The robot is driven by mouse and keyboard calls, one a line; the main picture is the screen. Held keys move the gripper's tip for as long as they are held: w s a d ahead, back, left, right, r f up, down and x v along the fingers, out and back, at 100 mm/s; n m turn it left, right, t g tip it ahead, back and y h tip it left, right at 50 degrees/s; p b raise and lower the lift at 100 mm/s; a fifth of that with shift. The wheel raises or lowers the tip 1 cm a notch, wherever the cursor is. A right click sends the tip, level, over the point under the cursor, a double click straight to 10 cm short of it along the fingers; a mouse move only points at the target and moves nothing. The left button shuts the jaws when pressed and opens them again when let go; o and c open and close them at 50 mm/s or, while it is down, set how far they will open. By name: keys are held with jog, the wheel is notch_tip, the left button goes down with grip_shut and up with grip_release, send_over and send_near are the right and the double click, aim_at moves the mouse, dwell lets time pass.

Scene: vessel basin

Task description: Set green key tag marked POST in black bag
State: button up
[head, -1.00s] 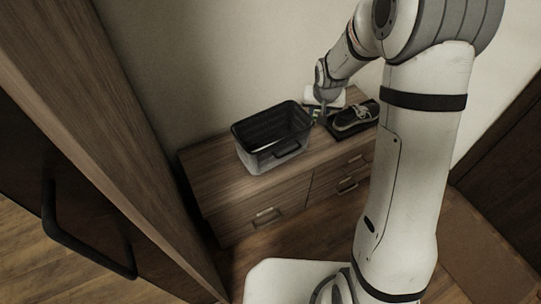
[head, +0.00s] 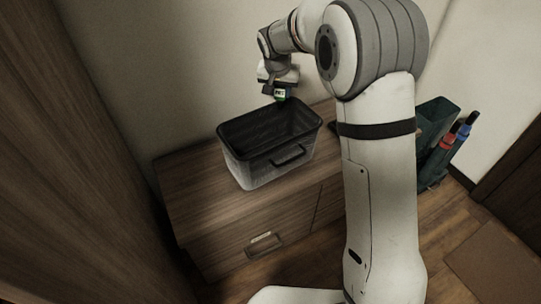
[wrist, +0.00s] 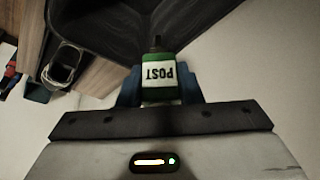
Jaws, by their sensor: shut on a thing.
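The green key tag marked POST (wrist: 158,78) is held between the fingers of my gripper (wrist: 158,90) in the wrist view, its label upside down. In the head view the tag (head: 280,95) hangs below my gripper (head: 279,90), over the back part of the black bag (head: 267,153). The bag is an open-topped basket shape with a black rim, a paler lower body and a handle on its front side. It stands on the wooden chest. In the wrist view the dark inside of the bag (wrist: 110,22) lies beyond the tag.
The wooden chest of drawers (head: 185,205) has free top to the left of the bag. A tall wooden cabinet (head: 70,150) stands at the left. A dark green bin (head: 436,122) with red and blue items stands right of my arm. The wall is close behind.

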jog(key=f+b, duration=0.1)
jog(key=f, duration=0.4)
jog(key=f+b, duration=0.2)
jog(key=f, duration=0.4)
jog(key=f+b, duration=0.2)
jog(key=f, duration=0.4)
jog(key=shift+a+f, duration=0.15)
jog(key=shift+a, duration=0.15)
jog(key=shift+s+f, duration=0.1)
jog(key=o, duration=0.6)
jog(key=shift+f, duration=0.1)
jog(key=shift+c, duration=0.2)
jog(key=shift+o, duration=0.9)
jog(key=shift+r, duration=0.3)
jog(key=d+p+v, duration=0.1)
jog(key=p+v, duration=0.2)
jog(key=v, duration=0.9)
jog(key=s+d+r+g, duration=0.1)
jog(key=s+d+r, duration=0.2)
jog(key=s+d, duration=0.35)
jog(key=s+d+r+g, duration=0.1)
jog(key=s+d+r, duration=0.2)
jog(key=s+d, duration=0.65)
jog(key=s, duration=0.6)
jog(key=s+d+n+g, duration=0.1)
jog(key=s+d, duration=0.2)
jog(key=s, duration=0.6)
jog(key=shift+s+y, duration=0.3)
